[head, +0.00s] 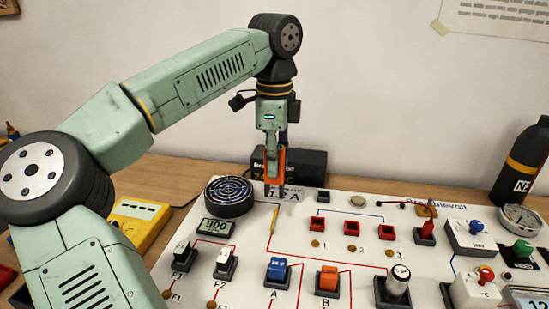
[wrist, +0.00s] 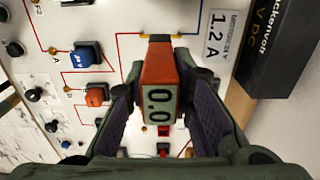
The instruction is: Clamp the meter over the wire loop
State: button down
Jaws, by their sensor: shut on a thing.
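The meter is an orange-red body with a dark display reading "0.0" in the wrist view (wrist: 157,100). My gripper (wrist: 155,112) is shut on it, with a dark finger pad on each side. In the head view the meter (head: 275,163) hangs upright below my wrist, above the back edge of the white panel, by the "1.2 A" label.
A black supply box (head: 308,163) stands close behind the meter. A round black speaker-like unit (head: 229,197) is to its left. Blue (head: 278,269) and orange (head: 327,279) switches and several red sockets sit on the panel (head: 250,250). A black bottle (head: 521,165) stands far right.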

jog(key=shift+f+b, duration=3.2)
jog(key=shift+f, duration=0.9)
jog(key=shift+r, duration=0.15)
jog(key=shift+r+p, duration=2.65)
jog(key=shift+r, duration=0.75)
